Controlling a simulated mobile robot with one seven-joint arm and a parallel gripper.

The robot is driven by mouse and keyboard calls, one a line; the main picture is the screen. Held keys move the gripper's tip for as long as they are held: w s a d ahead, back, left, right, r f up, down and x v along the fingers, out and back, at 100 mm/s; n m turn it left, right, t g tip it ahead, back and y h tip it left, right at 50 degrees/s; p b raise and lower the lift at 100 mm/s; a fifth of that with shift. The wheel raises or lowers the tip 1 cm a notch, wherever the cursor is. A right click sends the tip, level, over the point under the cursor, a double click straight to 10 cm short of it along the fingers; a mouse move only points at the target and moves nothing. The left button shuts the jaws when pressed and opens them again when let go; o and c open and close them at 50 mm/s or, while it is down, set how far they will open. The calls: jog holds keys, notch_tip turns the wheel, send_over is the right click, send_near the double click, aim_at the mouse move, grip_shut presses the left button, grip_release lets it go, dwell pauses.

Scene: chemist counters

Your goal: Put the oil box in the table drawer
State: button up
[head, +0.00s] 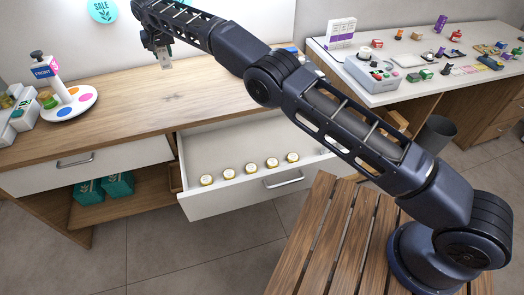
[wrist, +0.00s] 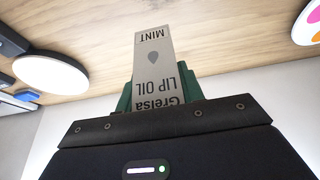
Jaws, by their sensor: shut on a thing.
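The oil box, a grey carton lettered "Grelsa LIP OIL MINT" (wrist: 153,62), is between the fingers of my gripper (wrist: 157,92) in the wrist view. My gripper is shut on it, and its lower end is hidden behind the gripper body. In the head view my gripper (head: 160,42) is at the top, above the back of the wooden counter, with the small pale box (head: 166,60) hanging below it. The white table drawer (head: 235,201) is pulled open below the counter, to the right and nearer than my gripper. Several round jars (head: 250,168) stand in a row inside it.
A shut drawer (head: 100,168) is left of the open one, with teal packages (head: 118,186) on the shelf below. A round display stand (head: 70,103) is on the counter's left. A cluttered white table (head: 400,92) is at right. The drawer's back half looks clear.

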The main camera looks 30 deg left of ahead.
jog(key=w+d+r+m+h, duration=0.1)
jog(key=w+d+r+m, duration=0.1)
jog(key=w+d, duration=0.4)
jog(key=w+d+r+m, duration=0.15)
jog(key=w+d, duration=0.25)
jog(key=d, duration=0.4)
jog(key=m+t+h, duration=0.1)
jog(key=m+h, duration=0.1)
jog(key=m, duration=0.4)
send_over(305, 142)
notch_tip(305, 142, down, 4)
jog(key=r, duration=0.1)
jog(key=shift+n, duration=0.25)
notch_tip(305, 142, down, 34)
jog(key=shift+s+r, duration=0.1)
jog(key=shift+r, duration=0.1)
jog(key=shift+f, duration=0.15)
jog(key=o, duration=1)
